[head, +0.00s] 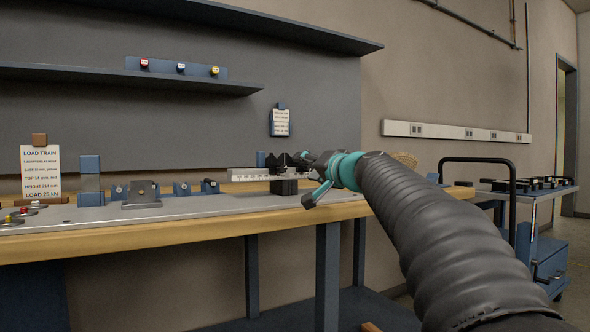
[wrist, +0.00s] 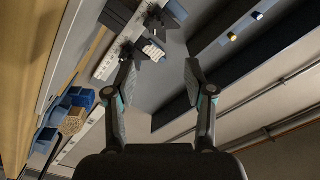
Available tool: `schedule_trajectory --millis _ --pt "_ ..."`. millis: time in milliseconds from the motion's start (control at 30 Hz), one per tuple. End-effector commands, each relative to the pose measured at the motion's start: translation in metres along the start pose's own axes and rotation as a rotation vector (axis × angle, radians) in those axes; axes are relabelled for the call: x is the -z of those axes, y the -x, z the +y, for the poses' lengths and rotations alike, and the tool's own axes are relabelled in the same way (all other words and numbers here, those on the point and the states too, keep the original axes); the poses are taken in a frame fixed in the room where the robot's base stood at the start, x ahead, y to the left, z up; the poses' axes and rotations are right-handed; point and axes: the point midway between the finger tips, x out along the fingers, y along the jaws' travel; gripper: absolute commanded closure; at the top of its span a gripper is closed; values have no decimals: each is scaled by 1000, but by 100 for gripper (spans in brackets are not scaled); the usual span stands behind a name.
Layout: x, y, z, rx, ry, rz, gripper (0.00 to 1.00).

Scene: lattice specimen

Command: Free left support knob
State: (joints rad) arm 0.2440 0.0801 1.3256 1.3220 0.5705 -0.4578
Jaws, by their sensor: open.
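My gripper (head: 306,180) is above the bench at the middle of the head view, in front of a dark block and a white marked rail (head: 250,175). In the wrist view my gripper (wrist: 158,80) is open, with nothing between its fingers. The rail (wrist: 108,62) and dark blocks (wrist: 118,20) lie beyond the left finger there. Small blue blocks with dark round parts, one at the left (head: 118,192) and one further right (head: 182,188), stand beside a grey block (head: 142,195). I cannot tell which part is the left support knob.
The wooden-edged bench (head: 130,232) runs along the wall. A load train card (head: 41,170) stands at its left end, near a tall blue block (head: 90,180). A shelf (head: 130,80) hangs above. Blue bins (wrist: 78,98) show in the wrist view. A cart (head: 540,225) stands at right.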

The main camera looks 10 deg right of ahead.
Motion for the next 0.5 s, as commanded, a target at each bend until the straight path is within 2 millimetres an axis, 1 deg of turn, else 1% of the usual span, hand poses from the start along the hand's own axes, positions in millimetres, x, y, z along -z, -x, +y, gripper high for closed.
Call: schedule_trajectory --millis 167,500 --pt "-1 4 1 -3 -332 -1 46" --pt "-3 8 3 -5 -1071 -1 46"
